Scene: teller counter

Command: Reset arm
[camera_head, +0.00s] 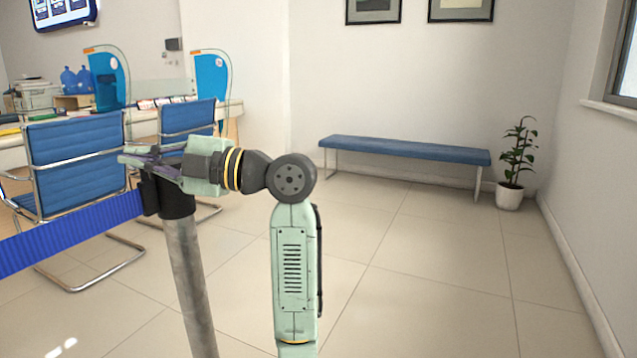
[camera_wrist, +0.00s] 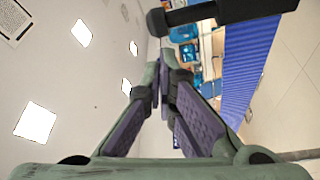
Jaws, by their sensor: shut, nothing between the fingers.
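My gripper (camera_head: 128,157) is at the end of my raised arm, left of centre in the head view, and points left. In the wrist view its two fingers (camera_wrist: 161,72) come together with nothing between them. In the head view the gripper overlaps the black top of a grey barrier post (camera_head: 188,270). In the wrist view the post's black head (camera_wrist: 215,14) shows just beyond the fingertips. I cannot tell whether they touch.
A blue barrier belt (camera_head: 75,232) runs left from the post; it also shows in the wrist view (camera_wrist: 245,70). Blue chairs (camera_head: 76,160) stand at a counter on the left. A blue bench (camera_head: 405,149) and a potted plant (camera_head: 509,196) stand at the back. The tiled floor on the right is clear.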

